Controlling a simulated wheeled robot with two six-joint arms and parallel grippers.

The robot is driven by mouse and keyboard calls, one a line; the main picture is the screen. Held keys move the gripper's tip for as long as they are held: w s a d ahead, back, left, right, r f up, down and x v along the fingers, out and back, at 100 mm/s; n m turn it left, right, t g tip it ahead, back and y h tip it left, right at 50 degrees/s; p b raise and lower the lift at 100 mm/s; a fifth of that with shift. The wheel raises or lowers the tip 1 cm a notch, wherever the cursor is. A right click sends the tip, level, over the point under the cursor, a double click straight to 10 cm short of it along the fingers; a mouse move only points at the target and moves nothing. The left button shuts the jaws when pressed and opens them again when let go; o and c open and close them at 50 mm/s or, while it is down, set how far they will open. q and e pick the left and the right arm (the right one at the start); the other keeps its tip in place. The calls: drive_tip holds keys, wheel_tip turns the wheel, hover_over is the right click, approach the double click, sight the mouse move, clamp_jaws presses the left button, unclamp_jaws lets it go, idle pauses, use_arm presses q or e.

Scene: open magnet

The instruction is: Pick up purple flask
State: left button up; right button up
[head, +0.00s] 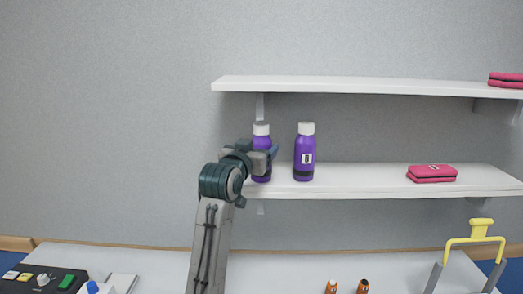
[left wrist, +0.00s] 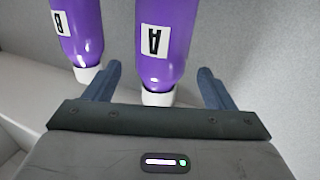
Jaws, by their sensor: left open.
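Two purple flasks with white caps stand upright on the lower shelf in the head view. The left flask (head: 262,142) is partly hidden behind my left gripper (head: 268,157); the right flask (head: 304,160) stands a little apart from it. In the left wrist view the flasks appear upside down. The flask labelled A (left wrist: 162,40) lines up between the open fingers of my left gripper (left wrist: 157,88), with no finger seen pressing on it. The flask labelled B (left wrist: 78,32) is outside the fingers, to the left. My right gripper is not in view.
The lower shelf (head: 360,180) also holds a pink case (head: 432,173). The upper shelf (head: 360,87) runs above the flasks, with another pink case (head: 506,79) at its right. Below are a control box (head: 40,279) and a yellow-handled frame (head: 475,240).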

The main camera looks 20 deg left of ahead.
use_arm(q)
drive_tip(key=shift+w+r+p, duration=0.1)
drive_tip(key=shift+w+p, duration=0.2)
drive_tip(key=shift+w, duration=0.15)
drive_tip(key=w+p, duration=0.3)
drive_tip(key=w, duration=0.1)
drive_tip(key=shift+w+d, duration=0.1)
drive_tip(key=shift+w, duration=0.1)
drive_tip(key=shift+w+f+p, duration=0.2)
drive_tip(key=shift+w+p, duration=0.1)
drive_tip(key=c, duration=1)
drive_tip(key=shift+c, duration=1.1)
